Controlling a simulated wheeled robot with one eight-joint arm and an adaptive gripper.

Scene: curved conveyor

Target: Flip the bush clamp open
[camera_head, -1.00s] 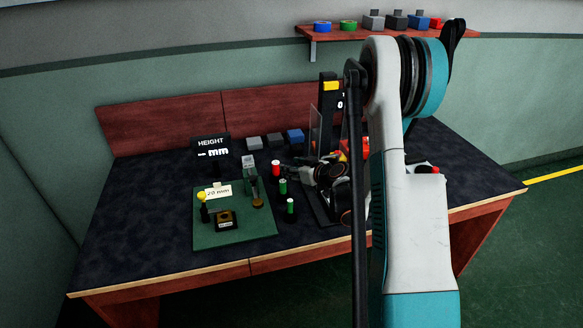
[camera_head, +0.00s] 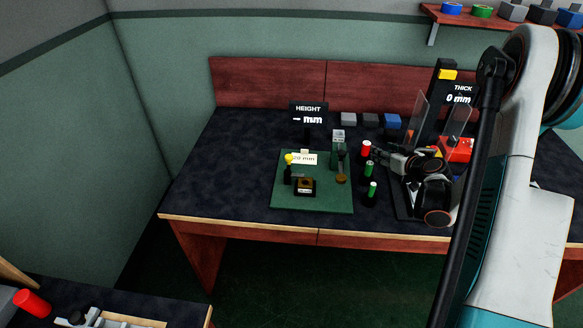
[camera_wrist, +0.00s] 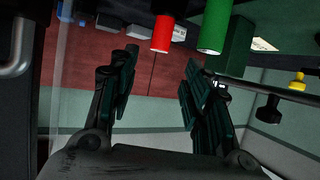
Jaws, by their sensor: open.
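I cannot tell for certain which part is the bush clamp. A dark block with a brass-coloured square and a label (camera_head: 305,187) sits on the green mat (camera_head: 335,204). A small black and grey fixture (camera_head: 74,319), partly cut off, shows on a second bench at the lower left. My gripper (camera_head: 382,156) is over the right part of the main table, beside the red-topped and green-topped pegs. In the wrist view my gripper (camera_wrist: 162,62) has its two fingers apart with nothing between them. That view looks upside down.
The red-topped peg (camera_head: 366,149) and green-topped pegs (camera_head: 370,169) stand close to my gripper. Clear upright panels and a red device (camera_head: 457,148) are right of it. The left of the main table is bare. A red cylinder (camera_head: 32,302) lies on the lower-left bench.

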